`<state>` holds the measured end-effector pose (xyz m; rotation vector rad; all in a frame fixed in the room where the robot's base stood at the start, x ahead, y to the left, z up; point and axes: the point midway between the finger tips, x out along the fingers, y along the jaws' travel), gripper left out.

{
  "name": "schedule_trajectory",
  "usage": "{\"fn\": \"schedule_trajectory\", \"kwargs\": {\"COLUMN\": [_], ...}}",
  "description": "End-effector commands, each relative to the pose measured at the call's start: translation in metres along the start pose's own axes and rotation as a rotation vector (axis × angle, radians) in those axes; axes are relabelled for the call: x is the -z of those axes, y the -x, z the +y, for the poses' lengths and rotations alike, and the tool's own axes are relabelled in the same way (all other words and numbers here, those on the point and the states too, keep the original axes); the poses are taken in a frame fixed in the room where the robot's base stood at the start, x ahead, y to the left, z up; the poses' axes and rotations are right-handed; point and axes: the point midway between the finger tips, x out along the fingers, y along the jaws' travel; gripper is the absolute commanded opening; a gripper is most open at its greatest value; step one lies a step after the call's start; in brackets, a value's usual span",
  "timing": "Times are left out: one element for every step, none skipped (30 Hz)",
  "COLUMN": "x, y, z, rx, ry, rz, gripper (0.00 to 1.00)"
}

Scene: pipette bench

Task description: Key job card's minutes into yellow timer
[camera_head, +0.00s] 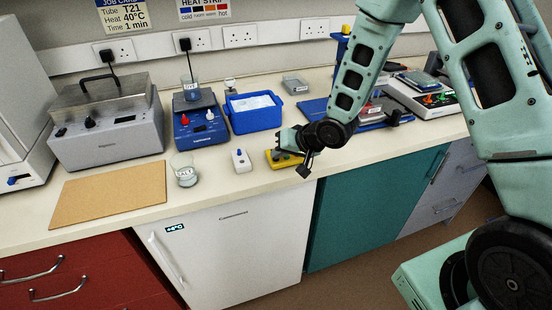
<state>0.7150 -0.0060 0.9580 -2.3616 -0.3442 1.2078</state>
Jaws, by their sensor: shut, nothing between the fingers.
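The job card (123,14) hangs on the wall at the upper left. Its lines read Tube T21, Heat 40°C, Time 1 min. The yellow timer (279,159) lies on the bench near the front edge, right of centre. My gripper (304,174) is shut and empty, pointing down at the timer's right end. It overlaps the timer in the picture, so I cannot tell whether it touches. My wrist hides part of the timer, and its keys and display are too small to read.
A small white device (241,161) and a labelled beaker (185,171) stand left of the timer. A blue tray (254,112) and a blue stirrer-like unit (199,122) stand behind. A brown board (108,195) lies at the left. The bench's front edge is close to my gripper.

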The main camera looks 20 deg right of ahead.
Motion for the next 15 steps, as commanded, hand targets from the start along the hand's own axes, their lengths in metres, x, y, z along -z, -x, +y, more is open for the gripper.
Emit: {"fn": "schedule_trajectory", "kwargs": {"x": [-0.0005, -0.0007, -0.0009, -0.0009, -0.0007, -0.0007, -0.0006, -0.0004, 0.0001, 0.0007, 0.0014, 0.0024, 0.0032, 0.004, 0.005], "y": [-0.0008, -0.001, -0.0014, -0.0014, -0.0011, -0.0011, -0.0009, -0.0006, 0.0002, 0.0009, 0.0019, 0.0033, 0.0045, 0.0056, 0.0071], "z": [0.0006, 0.0007, 0.001, 0.0009, 0.0007, 0.0007, 0.0006, 0.0004, -0.0002, -0.0007, -0.0014, -0.0025, -0.0034, -0.0043, -0.0054], "rx": [0.0, 0.0, 0.0, 0.0, 0.0, 0.0, 0.0, 0.0, 0.0, 0.0, 0.0, 0.0, 0.0, 0.0, 0.001], "ry": [0.0, 0.0, 0.0, 0.0, 0.0, 0.0, 0.0, 0.0, 0.0, 0.0, 0.0, 0.0, 0.0, 0.0, 0.0], "rz": [0.0, 0.0, 0.0, 0.0, 0.0, 0.0, 0.0, 0.0, 0.0, 0.0, 0.0, 0.0, 0.0, 0.0, 0.0], "gripper": [0.0, 0.0, 0.0, 0.0, 0.0, 0.0, 0.0, 0.0, 0.0, 0.0, 0.0, 0.0, 0.0, 0.0, 0.0]}}
